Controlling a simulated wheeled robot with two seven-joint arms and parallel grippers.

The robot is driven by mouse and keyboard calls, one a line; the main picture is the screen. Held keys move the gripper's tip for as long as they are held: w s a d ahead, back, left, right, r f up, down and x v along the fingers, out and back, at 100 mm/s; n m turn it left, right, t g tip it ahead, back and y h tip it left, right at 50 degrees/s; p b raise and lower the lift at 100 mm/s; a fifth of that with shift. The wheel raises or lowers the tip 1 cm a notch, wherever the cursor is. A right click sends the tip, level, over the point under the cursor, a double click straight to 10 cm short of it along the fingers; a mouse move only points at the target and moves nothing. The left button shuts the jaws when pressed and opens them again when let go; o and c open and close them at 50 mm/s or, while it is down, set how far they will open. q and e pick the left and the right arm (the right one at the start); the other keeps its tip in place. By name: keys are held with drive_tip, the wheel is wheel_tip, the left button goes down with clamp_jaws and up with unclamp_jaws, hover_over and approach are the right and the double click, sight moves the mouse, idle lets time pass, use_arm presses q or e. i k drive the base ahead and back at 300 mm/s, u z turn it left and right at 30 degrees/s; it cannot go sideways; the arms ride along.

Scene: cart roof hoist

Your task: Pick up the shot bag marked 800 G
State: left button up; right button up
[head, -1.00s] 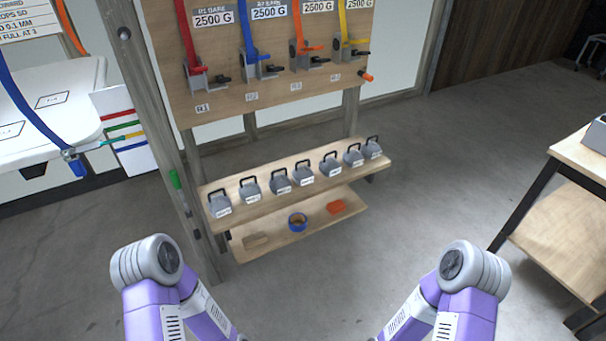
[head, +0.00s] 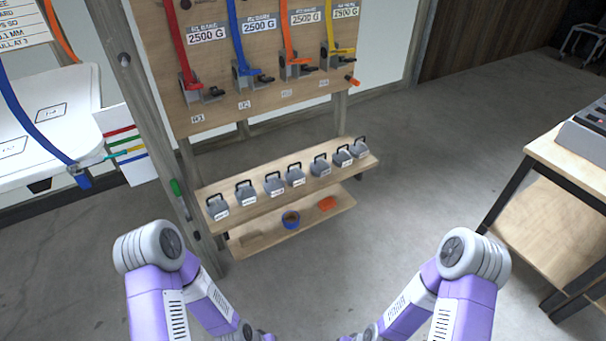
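Several grey shot bags with black handles stand in a row on the upper wooden shelf (head: 262,208). The leftmost bag (head: 218,210) and the rightmost bag (head: 360,149) mark the ends of the row. Each bag has a small white label, but the print is too small to read, so I cannot tell which one is marked 800 G. My two arms show at the bottom of the head view, bent inward. Both grippers are below the picture's lower edge or hidden, apart from the shelf.
A lower shelf holds a blue ring-shaped roll (head: 291,220), an orange block (head: 327,204) and a wooden block. A board (head: 262,100) with coloured straps and 2500 G labels rises above. A wooden table (head: 570,160) stands right, a white cart roof (head: 45,140) left. Floor between is clear.

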sight(294, 176)
drive_tip(key=z, duration=0.4)
drive_tip(key=k, duration=0.5)
drive_tip(key=z, duration=0.65)
drive_tip(key=i, duration=1.8)
drive_tip(key=u, duration=1.25)
drive_tip(key=i, duration=0.95)
drive_tip(key=u, duration=1.2)
drive_tip(key=i, duration=0.15)
drive_tip(key=u, duration=0.2)
